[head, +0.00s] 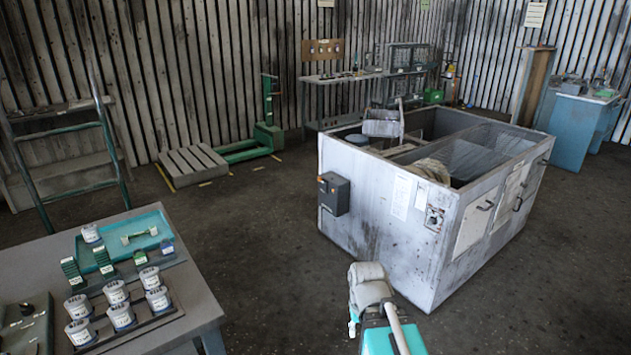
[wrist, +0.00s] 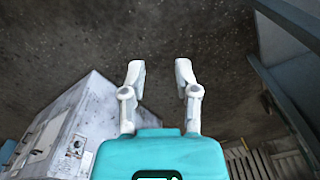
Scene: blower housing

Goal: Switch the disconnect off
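The white, worn blower housing (head: 375,235) stands right of centre in the head view, open at the top. A dark grey box (head: 333,193) with a small orange mark is fixed to its left face. A small switch plate (head: 435,218) with a dark knob is near its front corner; a similar plate shows in the wrist view (wrist: 76,145). I cannot tell which of these is the disconnect, nor its setting. My gripper (wrist: 159,75) is open and empty in the wrist view, over bare floor and apart from the housing.
A grey table (head: 35,262) with a teal tray (head: 95,257) and several labelled tins is at the front left. A green pallet jack (head: 268,135) and a pallet (head: 192,165) stand behind. The dark floor between table and housing is clear.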

